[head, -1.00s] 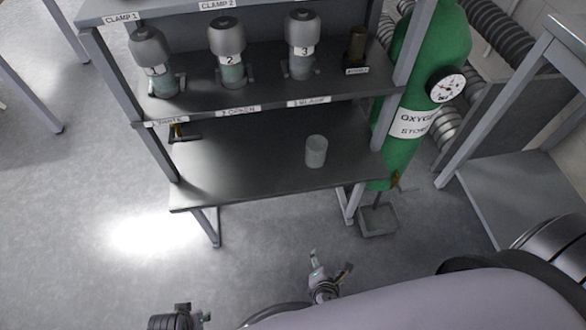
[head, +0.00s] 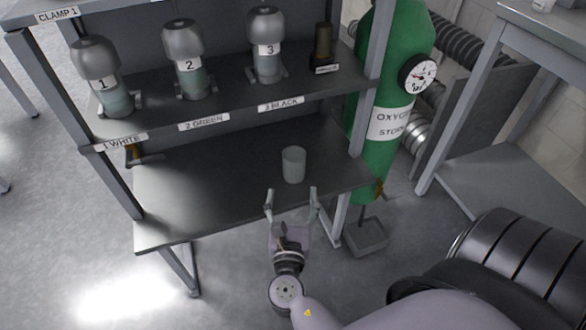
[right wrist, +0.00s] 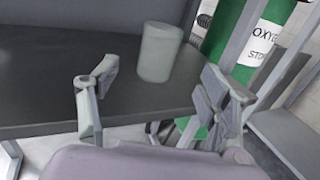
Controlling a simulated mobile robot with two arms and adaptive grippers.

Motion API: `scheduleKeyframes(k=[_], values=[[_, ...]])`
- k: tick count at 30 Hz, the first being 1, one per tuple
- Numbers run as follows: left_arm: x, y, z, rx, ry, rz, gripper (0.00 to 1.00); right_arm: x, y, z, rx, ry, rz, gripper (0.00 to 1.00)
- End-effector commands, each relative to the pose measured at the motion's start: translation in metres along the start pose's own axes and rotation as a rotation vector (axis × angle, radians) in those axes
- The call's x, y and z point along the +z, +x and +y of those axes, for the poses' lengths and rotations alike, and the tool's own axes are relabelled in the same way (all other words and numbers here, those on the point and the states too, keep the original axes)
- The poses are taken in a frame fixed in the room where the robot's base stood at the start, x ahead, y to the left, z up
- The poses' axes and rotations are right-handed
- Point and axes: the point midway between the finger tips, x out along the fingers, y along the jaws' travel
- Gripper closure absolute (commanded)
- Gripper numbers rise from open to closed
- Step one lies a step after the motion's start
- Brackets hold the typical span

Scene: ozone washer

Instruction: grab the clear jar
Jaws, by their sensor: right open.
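The clear jar (head: 293,164) stands upright on the lower shelf (head: 215,190), near its right front part. It looks pale and translucent. In the right wrist view the jar (right wrist: 160,52) stands beyond my fingers, between them and nearer the right one. My right gripper (head: 291,197) is open and empty at the shelf's front edge, just short of the jar. In the right wrist view the open fingers of the right gripper (right wrist: 160,95) show a wide gap. My left gripper is not in the head view now.
Numbered vessels (head: 189,62) stand on the upper shelf (head: 230,92), above the jar. A green oxygen tank (head: 377,150) stands right of the rack, behind a rack post (head: 376,45). The lower shelf left of the jar is mostly clear.

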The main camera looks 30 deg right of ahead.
Motion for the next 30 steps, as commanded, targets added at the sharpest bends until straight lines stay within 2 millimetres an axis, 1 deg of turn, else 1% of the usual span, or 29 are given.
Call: scheduleKeyframes(k=[1,4,6,13,18,21,25,30], values=[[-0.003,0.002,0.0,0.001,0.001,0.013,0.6,0.0,0.011,0.0,-0.001,0.0,-0.003,0.29],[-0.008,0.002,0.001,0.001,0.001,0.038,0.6,0.0,0.028,0.0,-0.001,0.0,-0.002,0.29],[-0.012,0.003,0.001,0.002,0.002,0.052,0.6,0.0,0.037,0.0,0.001,-0.001,-0.001,0.29],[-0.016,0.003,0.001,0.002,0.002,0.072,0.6,0.001,0.052,0.0,0.0,-0.001,0.0,0.29],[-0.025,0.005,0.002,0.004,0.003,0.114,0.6,0.006,0.078,-0.001,0.0,0.002,-0.002,0.29],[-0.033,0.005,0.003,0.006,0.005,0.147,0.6,0.005,0.09,0.0,0.001,0.0,0.0,0.29],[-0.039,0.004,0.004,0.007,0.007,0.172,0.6,0.005,0.097,-0.001,0.001,0.0,0.001,0.29],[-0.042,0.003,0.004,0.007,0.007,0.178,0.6,0.005,0.096,-0.001,0.001,0.0,0.002,0.29]])
